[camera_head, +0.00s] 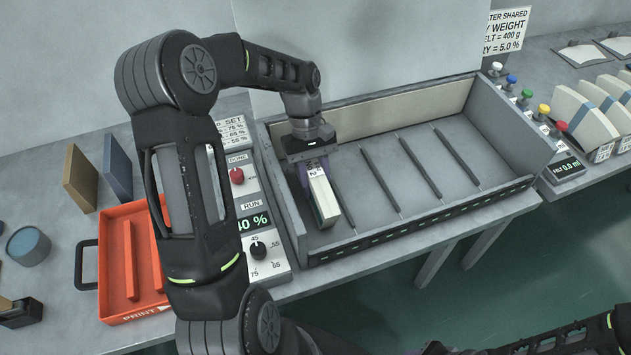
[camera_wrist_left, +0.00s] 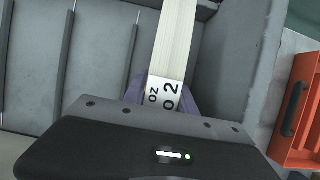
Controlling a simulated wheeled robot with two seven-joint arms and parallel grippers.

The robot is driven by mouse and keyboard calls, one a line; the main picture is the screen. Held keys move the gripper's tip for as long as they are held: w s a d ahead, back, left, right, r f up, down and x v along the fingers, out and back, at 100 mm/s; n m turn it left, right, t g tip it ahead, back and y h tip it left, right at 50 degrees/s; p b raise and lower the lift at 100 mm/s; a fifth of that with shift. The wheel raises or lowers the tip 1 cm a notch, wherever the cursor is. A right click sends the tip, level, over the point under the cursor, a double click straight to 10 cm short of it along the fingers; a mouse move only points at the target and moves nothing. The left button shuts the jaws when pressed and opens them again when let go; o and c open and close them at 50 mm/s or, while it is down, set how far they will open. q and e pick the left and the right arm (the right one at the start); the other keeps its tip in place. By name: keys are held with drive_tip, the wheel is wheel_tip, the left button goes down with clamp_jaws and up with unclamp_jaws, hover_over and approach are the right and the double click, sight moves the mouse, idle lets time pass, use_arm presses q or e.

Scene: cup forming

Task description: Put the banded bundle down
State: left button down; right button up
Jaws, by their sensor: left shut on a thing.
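The bundle points toward the tray's front wall, left of the first divider rib. I cannot tell whether it touches the tray floor. In the left wrist view the bundle (camera_wrist_left: 176,42) runs away from the purple fingers (camera_wrist_left: 162,98), and the band faces the camera. My right gripper is not in view.
The tray has several dark ribs (camera_head: 380,180), with empty lanes to the right. A control panel (camera_head: 262,235) with knobs stands left of the tray. An orange tray (camera_head: 128,265) lies farther left. More banded bundles (camera_head: 583,110) stand at the right, past colored knobs.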

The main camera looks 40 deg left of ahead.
sight(313, 166)
use_arm(q)
drive_tip(key=shift+f, duration=0.1)
drive_tip(key=c, duration=1)
unclamp_jaws()
drive_tip(key=shift+r, duration=0.25)
drive_tip(key=shift+w+a+r, duration=0.1)
drive_tip(key=shift+r, duration=0.1)
drive_tip(key=b+v, duration=0.1)
drive_tip(key=v, duration=0.5)
drive_tip(key=shift+w+r, duration=0.1)
drive_tip(key=shift+r, duration=0.15)
drive_tip(key=p+v, duration=0.4)
drive_tip(key=shift+r, duration=0.2)
drive_tip(key=shift+a+r+p, duration=0.15)
drive_tip(key=shift+r+p, duration=0.1)
drive_tip(key=shift+p, duration=0.4)
